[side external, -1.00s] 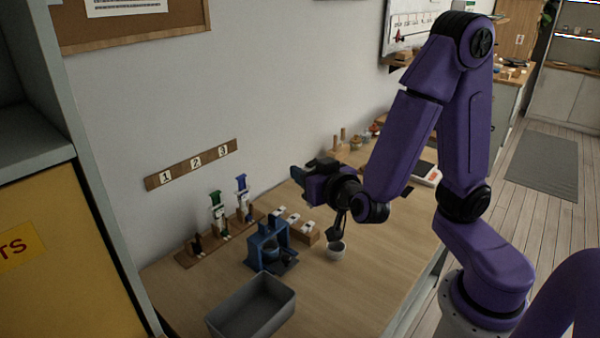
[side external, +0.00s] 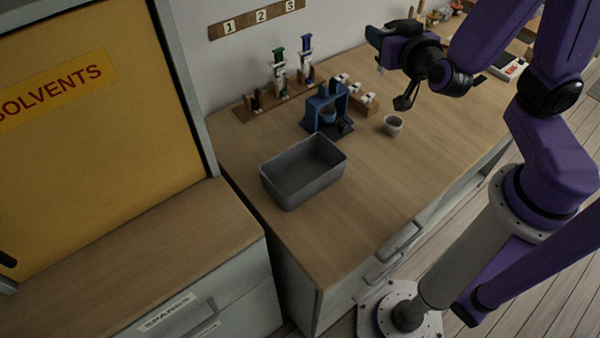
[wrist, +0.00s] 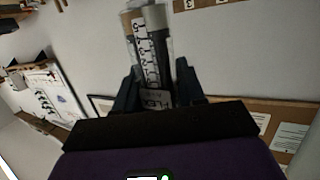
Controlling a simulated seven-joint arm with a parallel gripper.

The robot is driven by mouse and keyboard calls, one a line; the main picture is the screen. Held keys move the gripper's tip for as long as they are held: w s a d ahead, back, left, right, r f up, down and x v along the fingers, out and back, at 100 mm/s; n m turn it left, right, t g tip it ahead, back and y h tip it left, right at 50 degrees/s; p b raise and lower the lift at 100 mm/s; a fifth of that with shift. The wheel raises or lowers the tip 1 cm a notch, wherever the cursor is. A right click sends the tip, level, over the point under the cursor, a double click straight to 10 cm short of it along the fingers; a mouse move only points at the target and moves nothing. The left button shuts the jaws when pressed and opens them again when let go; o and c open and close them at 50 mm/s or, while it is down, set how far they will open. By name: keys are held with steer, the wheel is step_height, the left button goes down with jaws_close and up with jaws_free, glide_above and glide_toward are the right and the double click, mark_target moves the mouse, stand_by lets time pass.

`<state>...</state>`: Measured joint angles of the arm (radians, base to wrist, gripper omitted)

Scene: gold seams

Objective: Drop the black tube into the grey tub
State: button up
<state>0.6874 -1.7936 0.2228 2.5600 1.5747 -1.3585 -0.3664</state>
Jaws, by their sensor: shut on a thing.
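My gripper (side external: 376,42) is raised above the back of the bench, pointing left. In the wrist view its fingers (wrist: 157,88) are shut on a tube (wrist: 150,50) with a white printed scale strip. I take it for the black tube, though it looks greyish there. In the side view the tube is hard to tell from the dark fingers. The grey tub (side external: 329,182) is an open rectangular bin at the front left of the bench, lower and well to the left of my gripper. The part of its floor that shows looks empty.
A blue stand (side external: 325,108) is behind the tub. A wooden rack (side external: 290,95) with green and blue plunger tubes lies along the wall. Bare bench lies right of the tub.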

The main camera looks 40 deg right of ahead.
steer(key=w+a+f+n+t+y, duration=0.1)
steer(key=w+a+f+n+y, duration=0.3)
steer(key=a, duration=0.4)
steer(key=shift+s+a+f+n+g+y, duration=0.2)
steer(key=shift+a+f+n+y, duration=0.95)
steer(key=shift+f, duration=1.8)
steer(key=shift+s+a+f+n+g+y, duration=0.15)
steer(key=shift+s+a+f+n+y, duration=0.25)
steer(key=shift+a+f+y, duration=1.95)
steer(key=shift+s+a+f+n+g+y, duration=0.2)
steer(key=shift+a+f+n+y, duration=0.6)
steer(key=shift+f, duration=2.7)
steer(key=shift+a+h, duration=0.3)
steer(key=shift+a, duration=0.2)
steer(key=o, duration=1.1)
steer(key=shift+o, duration=0.2)
